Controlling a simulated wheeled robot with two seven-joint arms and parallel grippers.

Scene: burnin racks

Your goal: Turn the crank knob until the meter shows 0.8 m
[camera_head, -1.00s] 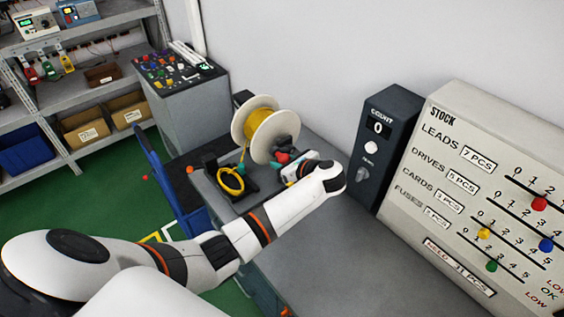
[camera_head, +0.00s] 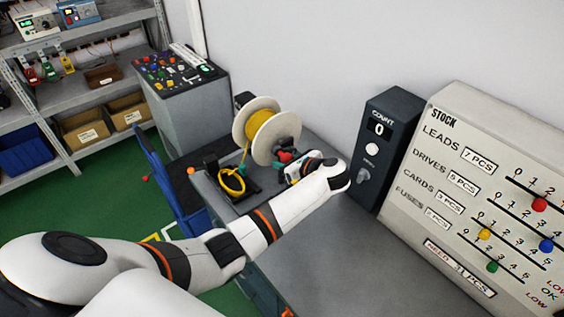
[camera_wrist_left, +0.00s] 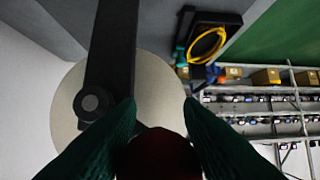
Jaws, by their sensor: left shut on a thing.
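A white-flanged spool of yellow wire (camera_head: 268,128) stands on the grey bench. The red crank knob (camera_head: 284,156) shows beside its right flange. My left gripper (camera_head: 288,160) is at the knob, and its hand is partly hidden by my own arm. In the left wrist view its two dark green fingers (camera_wrist_left: 160,135) are closed on the dark red knob (camera_wrist_left: 158,158), with the pale spool flange (camera_wrist_left: 68,118) behind. Wire runs down to a yellow coil (camera_head: 231,181) on a black holder. No length reading is legible. My right gripper is not in view.
A dark counter box (camera_head: 379,129) reading 0 stands right of the spool, near my left wrist. A stock board (camera_head: 470,190) stands further right. The bench front (camera_head: 330,265) is clear. Shelving (camera_head: 95,90) stands at left.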

